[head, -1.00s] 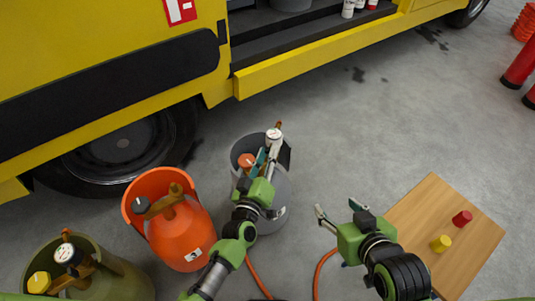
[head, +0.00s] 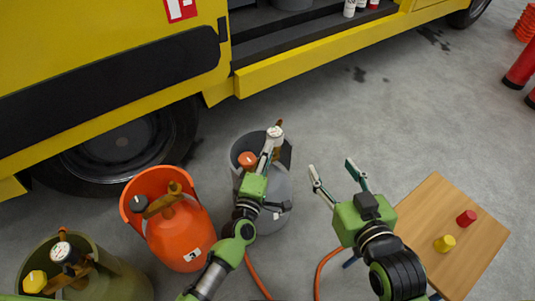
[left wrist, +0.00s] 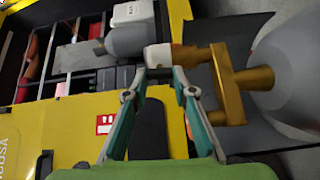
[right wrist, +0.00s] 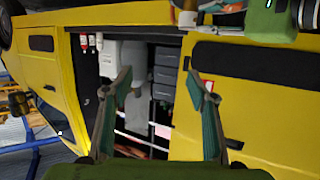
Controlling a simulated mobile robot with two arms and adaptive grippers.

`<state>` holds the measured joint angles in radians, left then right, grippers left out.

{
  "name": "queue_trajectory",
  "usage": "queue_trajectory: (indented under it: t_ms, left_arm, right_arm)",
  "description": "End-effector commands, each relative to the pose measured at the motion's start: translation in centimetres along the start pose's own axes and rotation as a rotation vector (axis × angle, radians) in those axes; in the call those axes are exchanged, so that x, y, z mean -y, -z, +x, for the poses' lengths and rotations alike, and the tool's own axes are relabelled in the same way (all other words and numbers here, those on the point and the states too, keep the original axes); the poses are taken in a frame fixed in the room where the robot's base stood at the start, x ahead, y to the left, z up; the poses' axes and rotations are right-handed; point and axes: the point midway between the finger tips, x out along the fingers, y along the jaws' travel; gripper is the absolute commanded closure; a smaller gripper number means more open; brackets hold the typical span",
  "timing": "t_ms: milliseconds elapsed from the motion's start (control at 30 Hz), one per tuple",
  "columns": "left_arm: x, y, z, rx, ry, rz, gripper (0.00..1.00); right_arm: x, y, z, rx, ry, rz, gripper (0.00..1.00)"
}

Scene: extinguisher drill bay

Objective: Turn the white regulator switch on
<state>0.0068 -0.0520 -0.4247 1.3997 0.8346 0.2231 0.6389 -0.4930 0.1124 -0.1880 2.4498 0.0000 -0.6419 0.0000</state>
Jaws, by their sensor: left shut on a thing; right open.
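The white regulator switch (head: 275,132) is on the grey cylinder (head: 273,217) in the middle. It also shows as a white cap on a brass valve in the left wrist view (left wrist: 157,57). My left gripper (head: 268,150) reaches over the cylinder from the front, its fingertips shut on the white switch. The fingers hide part of it, and I cannot tell whether it is on or off. My right gripper (head: 331,170) is open and empty, above the floor to the right of the cylinder. Its two spread fingers also show in the right wrist view (right wrist: 158,88).
The grey cylinder also has an orange knob (head: 247,159). An orange cylinder (head: 180,236) and an olive cylinder (head: 118,280) stand to the left. A yellow truck (head: 90,60) is behind. A wooden table (head: 455,205) with red and yellow pieces stands right.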

Motion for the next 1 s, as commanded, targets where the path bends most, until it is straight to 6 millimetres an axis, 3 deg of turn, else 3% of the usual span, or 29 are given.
queue_trajectory:
  t_ms: [300, 733, 767, 800, 1000]
  left_arm:
    - [0.1, 0.0, 0.0, 0.001, 0.002, -0.074, 0.97]
    - [0.1, 0.0, -0.1, 0.001, 0.002, -0.082, 0.97]
    - [0.1, 0.0, -0.1, 0.001, 0.002, -0.082, 0.68]
    - [0.1, 0.0, -0.1, 0.001, 0.002, -0.082, 0.58]
    - [0.1, 0.0, 0.0, 0.000, 0.001, -0.080, 0.58]
  right_arm:
    - [0.2, 1.3, 0.1, -0.059, 0.003, 0.001, 0.47]
    - [0.1, 1.4, 0.1, -0.063, 0.003, 0.001, 0.47]
    - [0.1, 1.4, 0.1, -0.063, 0.003, 0.001, 0.47]
    - [0.1, 1.4, 0.1, -0.063, 0.003, 0.001, 0.47]
    - [0.1, 1.4, 0.1, -0.063, 0.003, 0.001, 0.47]
